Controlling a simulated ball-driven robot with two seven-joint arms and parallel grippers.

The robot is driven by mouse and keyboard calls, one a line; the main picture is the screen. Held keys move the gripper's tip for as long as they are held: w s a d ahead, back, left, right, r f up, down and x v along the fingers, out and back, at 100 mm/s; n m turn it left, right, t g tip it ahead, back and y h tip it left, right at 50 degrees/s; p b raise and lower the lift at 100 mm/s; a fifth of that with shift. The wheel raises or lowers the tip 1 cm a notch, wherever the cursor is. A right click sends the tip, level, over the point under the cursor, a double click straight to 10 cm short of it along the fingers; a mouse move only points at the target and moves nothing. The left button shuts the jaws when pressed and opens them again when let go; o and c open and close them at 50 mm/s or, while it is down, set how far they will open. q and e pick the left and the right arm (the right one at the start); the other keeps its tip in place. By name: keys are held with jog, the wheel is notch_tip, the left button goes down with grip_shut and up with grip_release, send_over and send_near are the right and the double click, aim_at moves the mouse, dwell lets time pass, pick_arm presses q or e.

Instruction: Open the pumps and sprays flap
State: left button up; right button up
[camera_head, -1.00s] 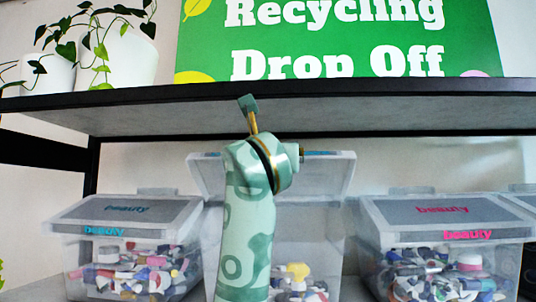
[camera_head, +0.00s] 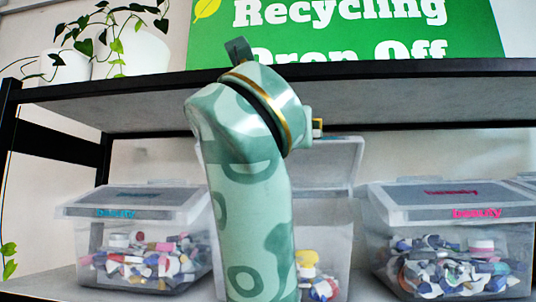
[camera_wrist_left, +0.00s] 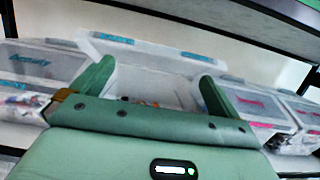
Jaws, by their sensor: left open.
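The middle clear bin (camera_head: 325,230) stands behind my left arm in the head view. Its flap (camera_head: 338,162) is raised and stands upright, and colourful caps show low inside. In the left wrist view the raised flap (camera_wrist_left: 150,55) has small teal labels, too blurred to read, so I cannot confirm which bin is pumps and sprays. My left gripper (camera_wrist_left: 157,74) is open and empty, its two fingers spread in front of the middle bin's opening. In the head view my arm hides the gripper and much of the bin. My right gripper is not in view.
A left bin (camera_head: 140,240) with a teal beauty label and a right bin (camera_head: 450,240) with a pink one have closed lids. A dark-edged shelf (camera_head: 420,95) runs close above them. Potted plants (camera_head: 135,50) and a green sign (camera_head: 350,30) are above it.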

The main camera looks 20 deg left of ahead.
pick_arm(q)
jog(key=shift+b+v, duration=0.5)
jog(key=shift+v, duration=1.2)
